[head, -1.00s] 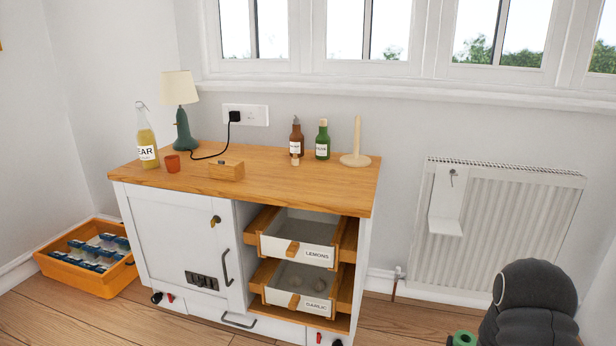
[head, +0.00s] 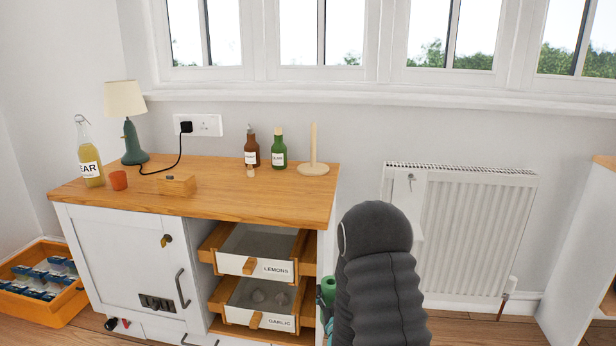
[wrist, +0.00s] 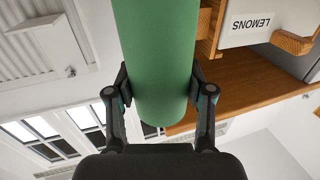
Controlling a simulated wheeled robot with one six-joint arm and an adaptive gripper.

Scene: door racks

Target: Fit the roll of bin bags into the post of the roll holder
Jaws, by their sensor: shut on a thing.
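The roll of bin bags (wrist: 155,50) is a plain green cylinder, large in the wrist view. My gripper (wrist: 159,86) is shut on it, one finger on each side. In the head view a small part of the roll (head: 328,288) shows beside my dark arm, in front of the cabinet's right end and below the worktop; my arm hides the rest. The roll holder (head: 314,168) is a pale wooden upright post on a round base. It stands bare near the worktop's back right corner, apart from the roll.
The worktop (head: 220,196) also bears a green bottle (head: 279,150), a brown bottle (head: 251,148), a lamp (head: 128,110) and a wooden block (head: 177,185). Open drawers (head: 255,265) jut out below. A radiator (head: 480,230) with a white bracket stands right of the cabinet.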

